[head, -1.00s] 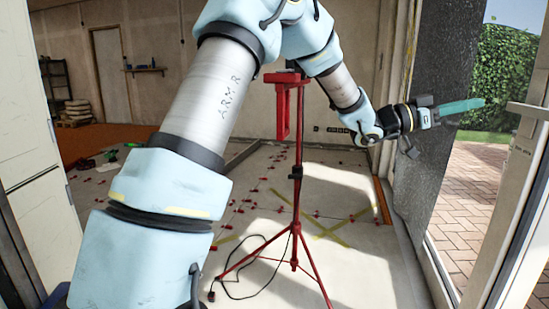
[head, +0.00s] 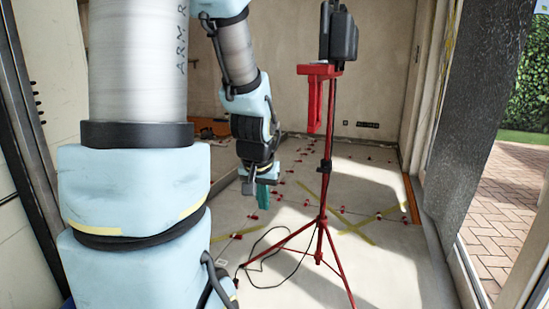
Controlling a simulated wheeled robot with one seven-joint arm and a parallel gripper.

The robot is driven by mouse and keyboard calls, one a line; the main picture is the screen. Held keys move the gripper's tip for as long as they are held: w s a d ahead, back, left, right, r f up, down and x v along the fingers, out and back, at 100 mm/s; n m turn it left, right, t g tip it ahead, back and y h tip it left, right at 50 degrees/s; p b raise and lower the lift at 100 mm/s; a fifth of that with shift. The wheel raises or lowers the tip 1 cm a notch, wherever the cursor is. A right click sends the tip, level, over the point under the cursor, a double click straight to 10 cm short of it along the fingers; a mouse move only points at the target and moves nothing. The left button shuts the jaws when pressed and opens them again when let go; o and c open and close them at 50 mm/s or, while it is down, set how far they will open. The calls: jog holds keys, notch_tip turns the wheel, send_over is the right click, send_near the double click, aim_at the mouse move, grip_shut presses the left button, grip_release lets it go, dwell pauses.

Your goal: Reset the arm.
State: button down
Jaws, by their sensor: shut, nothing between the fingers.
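My arm fills the left half of the head view. It rises at the left, then folds over and hangs down to the left of the red tripod. My gripper (head: 263,196) is at its end and points down, with teal fingers close together. It is shut, with nothing seen between the fingers. It hangs above the pale tiled floor (head: 300,215).
A red tripod (head: 325,185) with a black box (head: 338,38) on top stands right of my gripper; a black cable lies by its feet. Several red clips (head: 292,172) dot the floor. Yellow tape (head: 352,228) forms a cross. A dark panel (head: 478,110) stands beside the doorway at right.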

jog(key=s+a+n+g+p, duration=0.2)
jog(key=s+a+g, duration=0.15)
jog(key=s, duration=0.45)
notch_tip(320, 180, up, 19)
jog(key=p, duration=1.8)
jog(key=shift+a+f+t, duration=0.2)
jog(key=shift+a+t, duration=0.05)
jog(key=shift+t, duration=0.1)
